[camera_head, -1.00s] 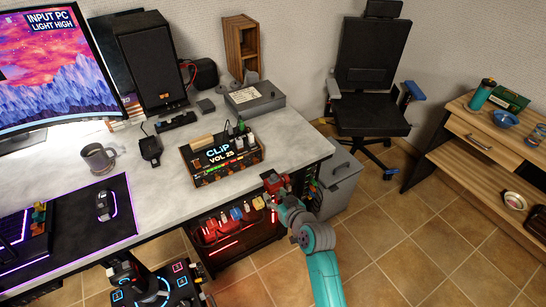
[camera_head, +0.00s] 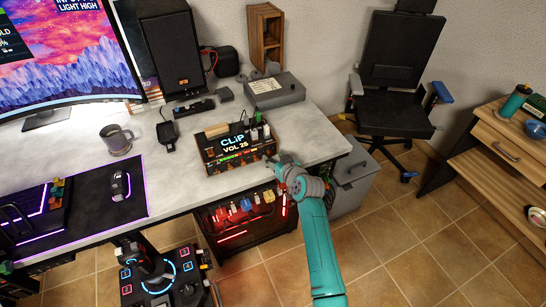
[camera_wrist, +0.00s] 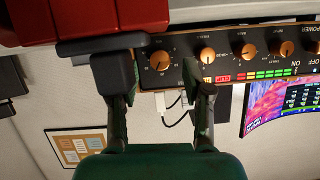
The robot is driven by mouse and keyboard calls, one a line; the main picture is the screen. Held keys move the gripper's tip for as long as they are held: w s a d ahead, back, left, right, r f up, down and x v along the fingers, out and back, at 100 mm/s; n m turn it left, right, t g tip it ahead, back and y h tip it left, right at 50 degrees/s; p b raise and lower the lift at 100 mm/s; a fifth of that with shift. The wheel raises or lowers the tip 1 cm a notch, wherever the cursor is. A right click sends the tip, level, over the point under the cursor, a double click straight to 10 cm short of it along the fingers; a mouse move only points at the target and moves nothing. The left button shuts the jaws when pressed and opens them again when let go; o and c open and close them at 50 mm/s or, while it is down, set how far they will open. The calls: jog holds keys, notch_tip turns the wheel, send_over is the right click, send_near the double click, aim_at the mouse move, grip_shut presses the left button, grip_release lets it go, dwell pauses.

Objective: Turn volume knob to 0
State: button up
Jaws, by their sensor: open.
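The audio box (camera_head: 240,163) stands on the desk near its front edge, its screen reading "CLIP VOL 25". My gripper (camera_head: 274,164) is at the box's front right corner, its fingertips hard to make out there. In the wrist view, which is upside down, my gripper (camera_wrist: 160,76) is open, with a finger on either side of a round orange-faced knob (camera_wrist: 160,60). I cannot tell whether the fingers touch it. Several similar knobs, such as one beside the right finger (camera_wrist: 207,54), line the panel. I cannot read which is the volume knob.
A grey metal box (camera_head: 275,92) and a speaker (camera_head: 170,52) stand behind. A mug (camera_head: 116,138) is to the left. Below the desk edge is a red-lit rack (camera_head: 245,225). A grey bin (camera_head: 352,183) stands right of the desk.

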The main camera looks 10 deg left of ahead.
jog(key=shift+x, duration=0.8)
grip_shut()
